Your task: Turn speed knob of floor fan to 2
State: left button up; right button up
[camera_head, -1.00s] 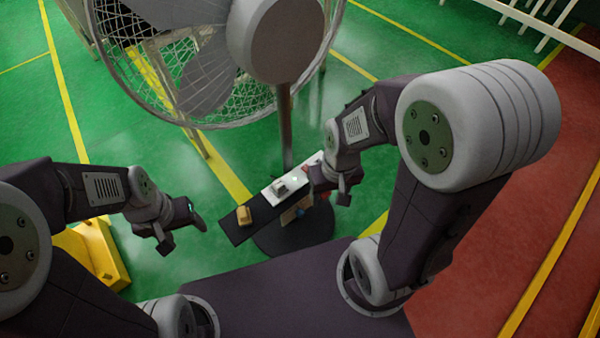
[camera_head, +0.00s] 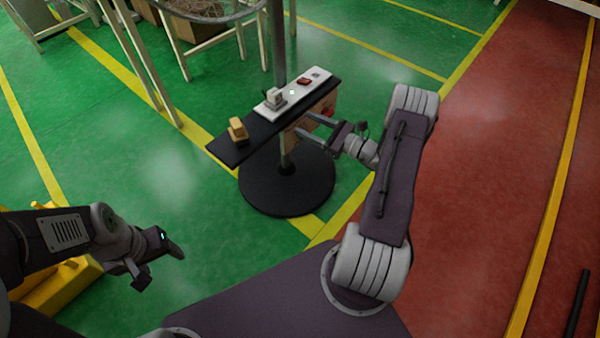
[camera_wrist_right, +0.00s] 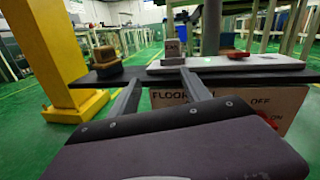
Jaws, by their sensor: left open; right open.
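The floor fan shows as its pole (camera_head: 276,50), round black base (camera_head: 275,192) and black shelf with a front panel (camera_head: 291,137). My left gripper (camera_head: 161,268) is open, away from the fan.
On the shelf are a white strip (camera_head: 290,95) with a grey block (camera_head: 274,98) and a red switch (camera_head: 304,81), and a yellow-brown block (camera_head: 237,129). A yellow stand (camera_head: 60,288) is at lower left. Green floor around the base is clear.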

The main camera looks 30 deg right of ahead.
jog(key=s+d+f+m+t+h+b, duration=0.1)
jog(key=s+d+f+m+b, duration=0.15)
jog(key=f, duration=0.35)
jog(key=s+d+f+m+h+b, duration=0.1)
jog(key=d+f+h, duration=0.15)
jog(key=f, duration=0.35)
pick_arm(q)
notch_tip(320, 180, down, 11)
jog(key=b, duration=0.4)
pick_arm(e)
jog(key=x, duration=0.8)
jog(key=shift+w+r+y, duration=0.25)
jog(key=shift+r+y, duration=0.1)
jog(key=shift+r, duration=0.15)
pick_arm(q)
jog(key=shift+r, duration=0.1)
pick_arm(e)
jog(key=shift+c, duration=0.2)
